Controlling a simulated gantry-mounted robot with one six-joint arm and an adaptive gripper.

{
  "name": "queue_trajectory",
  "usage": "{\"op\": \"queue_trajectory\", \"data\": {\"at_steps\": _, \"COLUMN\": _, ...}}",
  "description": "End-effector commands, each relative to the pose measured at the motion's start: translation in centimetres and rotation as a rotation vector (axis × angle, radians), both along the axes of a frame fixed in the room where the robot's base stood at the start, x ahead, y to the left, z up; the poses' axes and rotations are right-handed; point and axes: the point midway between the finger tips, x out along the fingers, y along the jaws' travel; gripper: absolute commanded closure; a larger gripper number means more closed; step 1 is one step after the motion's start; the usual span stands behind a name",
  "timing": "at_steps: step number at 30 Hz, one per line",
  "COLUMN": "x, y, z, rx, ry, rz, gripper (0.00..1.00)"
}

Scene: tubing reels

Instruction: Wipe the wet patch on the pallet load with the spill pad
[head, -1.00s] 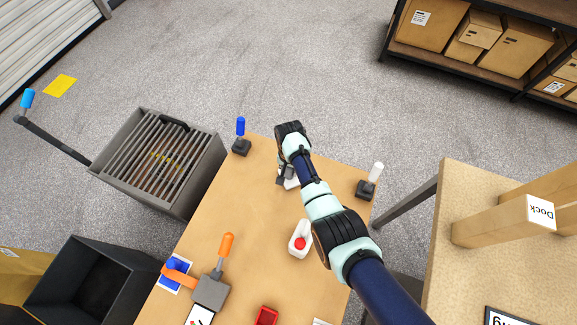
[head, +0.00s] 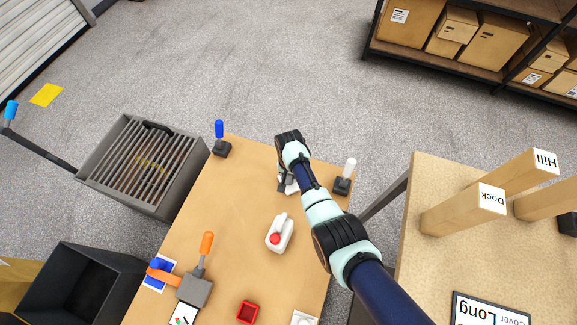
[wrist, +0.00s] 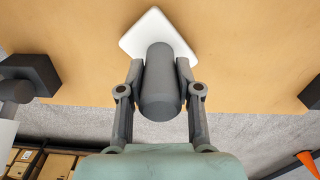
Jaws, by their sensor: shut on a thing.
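The spill pad is a white square pad (wrist: 148,30) with a thick grey cylindrical handle (wrist: 160,95). My gripper (wrist: 160,68) is shut on the handle, one finger on each side. In the head view, a bit of the white pad (head: 292,188) shows beneath my gripper (head: 286,181) near the far end of the tan pallet load (head: 235,215). The pad is over or on its surface; I cannot tell if it touches. I cannot make out the wet patch in either view.
A white jug (head: 280,233), an orange-handled tool (head: 197,278) and a red tray (head: 247,312) are nearer. The left middle of the top is clear.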

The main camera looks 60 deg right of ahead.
Motion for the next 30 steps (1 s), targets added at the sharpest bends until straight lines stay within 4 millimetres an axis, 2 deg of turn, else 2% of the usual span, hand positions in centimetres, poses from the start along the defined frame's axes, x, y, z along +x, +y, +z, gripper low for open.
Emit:
{"op": "queue_trajectory", "data": {"at_steps": 4, "x": 0.1, "y": 0.2, "z": 3.3, "rx": -0.002, "ry": -0.001, "rz": 0.004, "gripper": 0.99}}
{"op": "queue_trajectory", "data": {"at_steps": 18, "x": 0.5, "y": 0.6, "z": 7.4, "rx": 0.0, "ry": 0.0, "rz": 0.015, "gripper": 0.99}}
{"op": "queue_trajectory", "data": {"at_steps": 24, "x": 0.6, "y": 0.7, "z": 8.5, "rx": 0.0, "ry": 0.0, "rz": 0.018, "gripper": 0.99}}
{"op": "queue_trajectory", "data": {"at_steps": 30, "x": 0.7, "y": 0.8, "z": 8.4, "rx": 0.0, "ry": 0.0, "rz": 0.019, "gripper": 0.99}}
